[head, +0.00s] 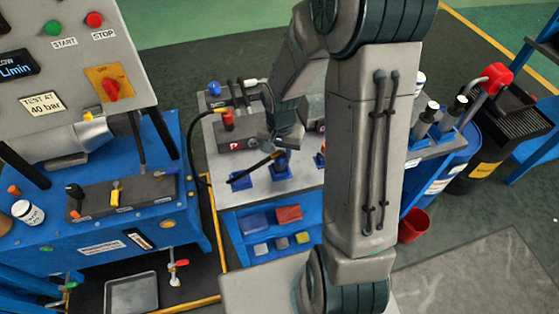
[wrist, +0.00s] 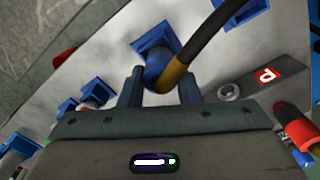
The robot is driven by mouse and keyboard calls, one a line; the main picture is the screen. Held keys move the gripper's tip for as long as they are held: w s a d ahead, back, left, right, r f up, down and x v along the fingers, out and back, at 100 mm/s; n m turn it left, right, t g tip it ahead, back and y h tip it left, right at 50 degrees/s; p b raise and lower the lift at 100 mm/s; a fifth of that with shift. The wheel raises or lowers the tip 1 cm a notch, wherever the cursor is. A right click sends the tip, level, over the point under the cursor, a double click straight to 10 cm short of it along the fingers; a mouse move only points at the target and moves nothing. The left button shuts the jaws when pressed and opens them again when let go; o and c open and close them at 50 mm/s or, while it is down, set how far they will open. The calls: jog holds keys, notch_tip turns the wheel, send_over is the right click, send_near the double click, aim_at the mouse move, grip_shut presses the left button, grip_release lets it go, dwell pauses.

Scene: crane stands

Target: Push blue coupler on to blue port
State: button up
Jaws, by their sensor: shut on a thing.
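The blue coupler (wrist: 158,68) is between the two fingers of my gripper (wrist: 161,88), with a dark hose and a yellow-brown sleeve running from it. Behind it in the wrist view is a square blue holder (wrist: 150,38); I cannot tell whether the coupler is seated in it or just above it. In the head view my gripper (head: 284,138) is low over the grey bench top, with the coupler (head: 281,160) under it at a blue holder. I cannot identify the blue port for sure; a blue round part (head: 214,88) sits at the bench's far left.
A block with a red P label (head: 236,145) and a red part (head: 228,120) stands left of my gripper. Other blue holders (head: 240,180) stand on the bench. The hose (head: 192,150) loops left towards the blue test bench (head: 110,235).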

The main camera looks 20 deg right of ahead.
jog(key=shift+r+p, duration=0.85)
jog(key=shift+r, duration=0.55)
jog(key=shift+w+r, duration=0.1)
jog(key=shift+w, duration=0.05)
jog(key=w+r+p, duration=0.4)
jog(key=w+r, duration=0.1)
jog(key=w, duration=0.3)
jog(key=w+r+p, duration=0.4)
jog(key=w+r, duration=0.1)
jog(key=w, duration=0.4)
jog(key=shift+m, duration=0.4)
jog(key=f+b, duration=0.1)
jog(key=f, duration=0.1)
jog(key=f+b, duration=0.3)
jog(key=f, duration=0.1)
jog(key=shift+s+d+b, duration=0.2)
jog(key=shift+s+b, duration=0.15)
jog(key=shift+s, duration=0.05)
jog(key=shift+f, duration=0.4)
jog(key=shift+f+b, duration=1.35)
jog(key=shift+f, duration=0.05)
